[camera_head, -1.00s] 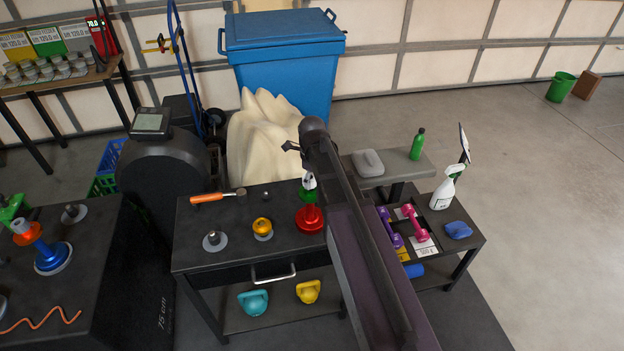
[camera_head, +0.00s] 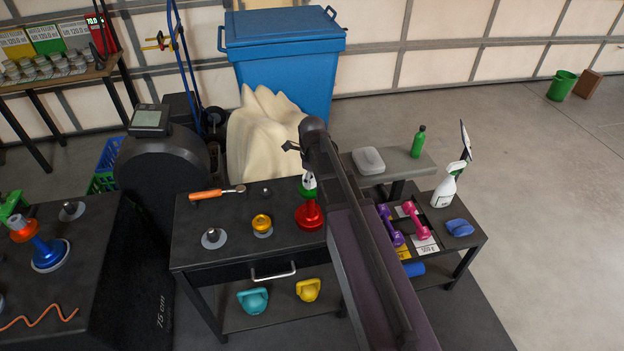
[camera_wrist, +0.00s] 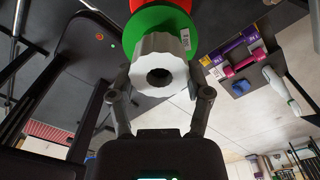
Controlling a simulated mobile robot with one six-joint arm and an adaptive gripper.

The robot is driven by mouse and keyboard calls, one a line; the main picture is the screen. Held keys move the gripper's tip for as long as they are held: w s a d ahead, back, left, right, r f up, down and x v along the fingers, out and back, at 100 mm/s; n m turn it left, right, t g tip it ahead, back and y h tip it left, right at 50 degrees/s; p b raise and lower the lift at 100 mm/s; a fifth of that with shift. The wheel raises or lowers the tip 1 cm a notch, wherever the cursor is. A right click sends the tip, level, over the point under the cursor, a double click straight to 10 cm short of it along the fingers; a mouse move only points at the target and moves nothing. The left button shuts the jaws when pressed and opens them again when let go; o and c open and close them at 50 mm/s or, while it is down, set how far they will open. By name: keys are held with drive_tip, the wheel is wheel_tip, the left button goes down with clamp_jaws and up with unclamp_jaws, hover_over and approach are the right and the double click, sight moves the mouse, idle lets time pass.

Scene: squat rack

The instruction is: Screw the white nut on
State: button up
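The white nut (camera_wrist: 160,72) is a ribbed ring with a dark hole, between the two fingers of my gripper (camera_wrist: 160,82) in the wrist view. The fingers appear to touch its sides; the exact contact is partly hidden. A green disc (camera_wrist: 155,22) lies directly behind the nut, with a red part beyond it. In the head view the red base (camera_head: 309,216) stands on the dark table with the green disc (camera_head: 307,192) above it. The white nut (camera_head: 309,179) shows at the top, below my arm's end. Whether thread engages the nut is hidden.
The table (camera_head: 205,255) also holds an orange-handled ratchet (camera_head: 206,194), a yellow-topped piece (camera_head: 262,225) and a grey-disc piece (camera_head: 213,238). Dumbbells (camera_head: 415,220) and a spray bottle (camera_head: 445,187) stand right of my arm. A blue bin (camera_head: 282,70) is behind.

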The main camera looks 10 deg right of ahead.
sight(312, 180)
drive_tip(key=o, duration=0.4)
drive_tip(key=shift+r, duration=0.1)
wheel_tip(312, 180, up, 9)
drive_tip(key=p, duration=0.9)
idle(0.4)
idle(1.0)
drive_tip(key=s+f+n+b, duration=0.1)
drive_tip(key=s+n, duration=0.4)
drive_tip(key=n, duration=0.3)
drive_tip(key=s+f+n+b, duration=0.2)
drive_tip(key=s+n, duration=0.3)
drive_tip(key=n, duration=0.4)
drive_tip(key=s+f+n+b, duration=0.1)
drive_tip(key=s+n, duration=0.4)
drive_tip(key=n, duration=0.4)
drive_tip(key=shift+s+f, duration=0.3)
drive_tip(key=shift+w, duration=0.1)
